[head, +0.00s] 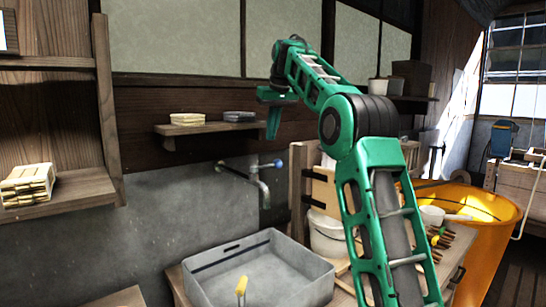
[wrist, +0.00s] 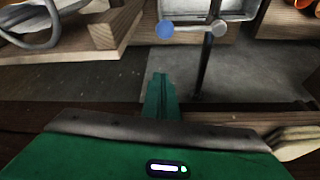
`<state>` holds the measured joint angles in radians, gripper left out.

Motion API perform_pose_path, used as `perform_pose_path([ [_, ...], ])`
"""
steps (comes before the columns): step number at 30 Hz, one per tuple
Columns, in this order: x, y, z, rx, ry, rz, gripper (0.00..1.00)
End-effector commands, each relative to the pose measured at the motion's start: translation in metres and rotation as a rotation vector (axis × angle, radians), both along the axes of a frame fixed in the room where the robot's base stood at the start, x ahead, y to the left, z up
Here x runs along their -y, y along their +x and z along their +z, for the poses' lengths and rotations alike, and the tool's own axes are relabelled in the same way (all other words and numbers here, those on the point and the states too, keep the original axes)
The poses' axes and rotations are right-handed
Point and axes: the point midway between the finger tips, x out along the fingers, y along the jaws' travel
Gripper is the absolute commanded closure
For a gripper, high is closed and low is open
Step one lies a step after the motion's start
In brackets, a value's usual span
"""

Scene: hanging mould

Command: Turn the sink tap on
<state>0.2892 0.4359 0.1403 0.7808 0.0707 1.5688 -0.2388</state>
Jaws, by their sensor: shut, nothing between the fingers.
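The sink tap (head: 263,187) is a grey metal spout on the wall above a grey rectangular sink (head: 205,274). In the wrist view a blue knob (wrist: 165,29) joins by a short bar to a round metal part (wrist: 218,29), with the sink (wrist: 180,10) at the top edge. My green gripper (head: 272,122) is shut and empty, above the tap and apart from it. Its fingers (wrist: 161,85) point toward the blue knob in the wrist view.
A small wall shelf (head: 205,128) with a pale stack and a grey dish is just left of my gripper. A wooden rack (head: 300,190) and a white bucket (head: 327,235) stand right of the sink. An orange tub (head: 487,225) is farther right. The wall around the tap is clear.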

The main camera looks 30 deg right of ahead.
Motion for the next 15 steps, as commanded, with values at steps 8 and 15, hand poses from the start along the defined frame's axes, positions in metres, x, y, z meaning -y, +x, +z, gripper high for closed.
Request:
perform_pose_path([
  [8, 0.000, 0.018, -0.051, -0.002, 0.001, 0.000, 1.00],
  [15, 0.000, 0.007, -0.068, 0.001, -0.001, 0.000, 1.00],
])
